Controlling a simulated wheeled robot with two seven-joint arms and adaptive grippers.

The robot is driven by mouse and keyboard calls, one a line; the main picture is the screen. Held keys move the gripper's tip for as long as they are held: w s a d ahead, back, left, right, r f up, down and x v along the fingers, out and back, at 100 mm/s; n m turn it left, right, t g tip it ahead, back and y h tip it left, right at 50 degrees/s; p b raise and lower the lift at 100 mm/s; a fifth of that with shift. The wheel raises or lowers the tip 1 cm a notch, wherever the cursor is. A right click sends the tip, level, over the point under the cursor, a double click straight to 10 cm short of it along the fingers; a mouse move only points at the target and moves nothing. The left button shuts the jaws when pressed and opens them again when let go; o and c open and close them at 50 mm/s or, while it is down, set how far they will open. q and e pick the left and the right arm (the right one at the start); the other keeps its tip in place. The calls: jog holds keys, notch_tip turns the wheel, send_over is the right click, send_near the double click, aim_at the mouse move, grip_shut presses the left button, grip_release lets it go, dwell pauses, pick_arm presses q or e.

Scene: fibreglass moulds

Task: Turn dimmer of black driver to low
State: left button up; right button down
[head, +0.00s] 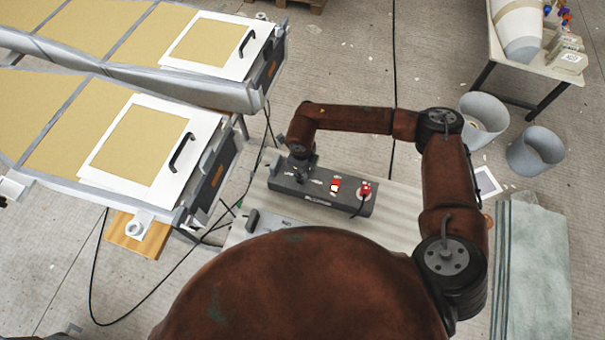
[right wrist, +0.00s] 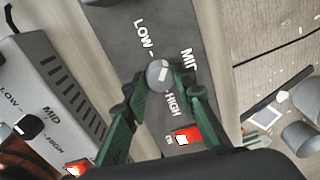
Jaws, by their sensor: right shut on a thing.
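The black driver (head: 318,200) is a long dark box on the table in the head view. In the right wrist view its dark top (right wrist: 185,25) carries the labels LOW, MID and HIGH around a round grey dimmer knob (right wrist: 158,70). A pale mark on the knob seems to slant towards the HIGH side, but it is small. My right gripper (right wrist: 157,85) has its green fingers closed on both sides of this knob. In the head view the right gripper (head: 301,168) is over the driver's left end and hides the knob. My left gripper is not in view.
A pale driver (right wrist: 50,85) with its own black knob (right wrist: 28,127) lies beside the black one. The black driver bears a red switch (right wrist: 186,135). Moulds (head: 140,140) stand left, grey buckets (head: 535,150) right. Cables run across the floor.

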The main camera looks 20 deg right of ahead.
jog(key=n+b, duration=0.2)
jog(key=n, duration=0.3)
jog(key=shift+f+b, duration=0.15)
jog(key=shift+b, duration=0.2)
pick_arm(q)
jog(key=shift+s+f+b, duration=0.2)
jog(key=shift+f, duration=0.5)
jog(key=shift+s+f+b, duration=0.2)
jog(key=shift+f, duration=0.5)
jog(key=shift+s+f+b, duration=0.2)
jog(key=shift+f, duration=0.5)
pick_arm(e)
jog(key=shift+d+n, duration=0.1)
jog(key=shift+n, duration=1.3)
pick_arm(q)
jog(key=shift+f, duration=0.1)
pick_arm(e)
jog(key=c, duration=1.6)
grip_release()
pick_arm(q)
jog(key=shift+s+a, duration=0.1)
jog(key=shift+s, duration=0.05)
pick_arm(e)
jog(key=shift+r, duration=0.25)
notch_tip(320, 180, up, 12)
jog(key=shift+s, duration=0.35)
